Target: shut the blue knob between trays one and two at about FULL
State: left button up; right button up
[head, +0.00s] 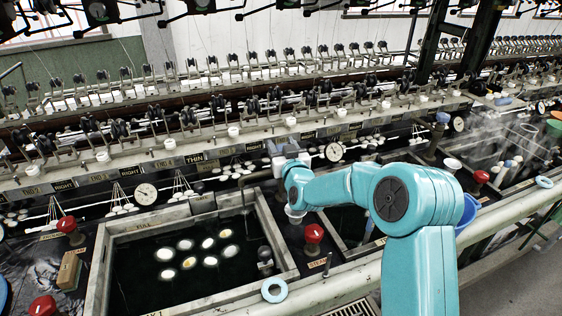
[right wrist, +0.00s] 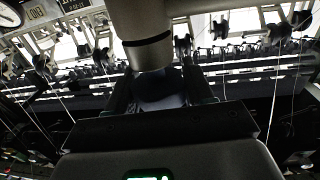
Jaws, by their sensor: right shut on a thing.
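Tray one (head: 279,247) is a dark water basin with a pale rim at the front left, with several white cocoons afloat. Tray two (head: 325,232) lies to its right, mostly hidden behind my right arm. My right gripper (head: 283,152) is at the panel behind the gap between the trays. In the right wrist view, its jaws (right wrist: 160,92) are shut on a dark, bluish rounded thing, which I take to be the blue knob (right wrist: 158,86). In the head view the knob is hidden by the gripper and wrist. My left gripper is not in view.
A red knob (head: 313,233) stands between the trays, below my arm; another red knob (head: 66,225) is left of tray one. A pale blue ring (head: 274,290) lies on the front rim. A round dial (head: 333,152) is right of the gripper. Thread guides line the back.

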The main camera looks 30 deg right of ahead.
jog(key=shift+m+g+h+b, duration=0.35)
jog(key=shift+m+g+h, duration=0.35)
jog(key=shift+m+h, duration=0.5)
jog(key=shift+d+r+h, duration=0.1)
jog(key=shift+d+h, duration=0.05)
jog(key=shift+h, duration=0.25)
jog(key=o, duration=1)
jog(key=shift+c, duration=0.2)
jog(key=shift+s+a, duration=0.3)
jog(key=shift+s, duration=0.2)
jog(key=b+v, duration=0.2)
jog(key=v, duration=1.3)
jog(key=shift+b, duration=0.4)
jog(key=shift+s+a, duration=0.1)
jog(key=shift+s, duration=0.05)
